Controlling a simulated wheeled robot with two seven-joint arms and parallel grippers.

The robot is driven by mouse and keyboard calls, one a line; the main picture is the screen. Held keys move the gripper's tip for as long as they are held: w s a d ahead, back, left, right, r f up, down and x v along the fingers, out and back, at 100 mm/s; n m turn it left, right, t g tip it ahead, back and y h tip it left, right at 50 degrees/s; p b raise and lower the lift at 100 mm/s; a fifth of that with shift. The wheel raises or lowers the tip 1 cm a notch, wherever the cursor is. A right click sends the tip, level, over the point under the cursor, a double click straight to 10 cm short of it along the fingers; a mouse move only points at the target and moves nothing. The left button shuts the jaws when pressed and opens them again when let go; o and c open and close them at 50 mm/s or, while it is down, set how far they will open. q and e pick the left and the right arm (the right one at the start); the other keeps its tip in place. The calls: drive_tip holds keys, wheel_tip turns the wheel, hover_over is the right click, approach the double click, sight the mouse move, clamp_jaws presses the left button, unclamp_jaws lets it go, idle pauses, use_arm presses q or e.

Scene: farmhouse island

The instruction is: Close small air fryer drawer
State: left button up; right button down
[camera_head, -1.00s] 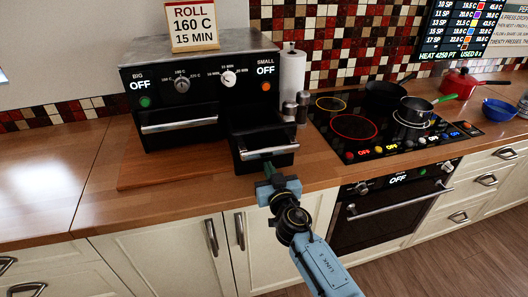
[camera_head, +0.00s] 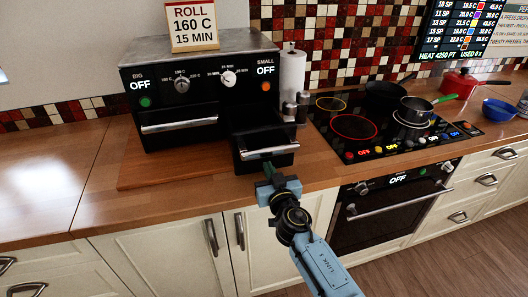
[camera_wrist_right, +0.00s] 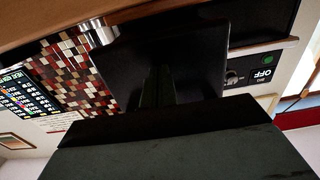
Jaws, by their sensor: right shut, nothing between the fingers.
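The air fryer (camera_head: 204,108) is a black double unit on the counter, with a big side on the left and a small side on the right. The small drawer (camera_head: 252,160) on the right stands out from the body, with a silver handle (camera_head: 270,151) across its front. My right gripper (camera_head: 268,170) is shut and empty, with its fingertips at the drawer front just below the handle; I cannot tell whether they touch it. In the right wrist view the dark drawer front (camera_wrist_right: 165,70) fills the middle. My left gripper is not in view.
The big drawer's handle (camera_head: 179,125) is at the left, with that drawer flush. A paper towel roll (camera_head: 292,72) and shakers (camera_head: 296,108) stand right of the fryer, beside the cooktop (camera_head: 375,128) with pans. The wooden counter (camera_head: 50,180) is clear at left.

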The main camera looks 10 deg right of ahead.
drive_tip(key=shift+w, duration=0.25)
drive_tip(key=shift+w+b, duration=0.5)
drive_tip(key=shift+w, duration=0.25)
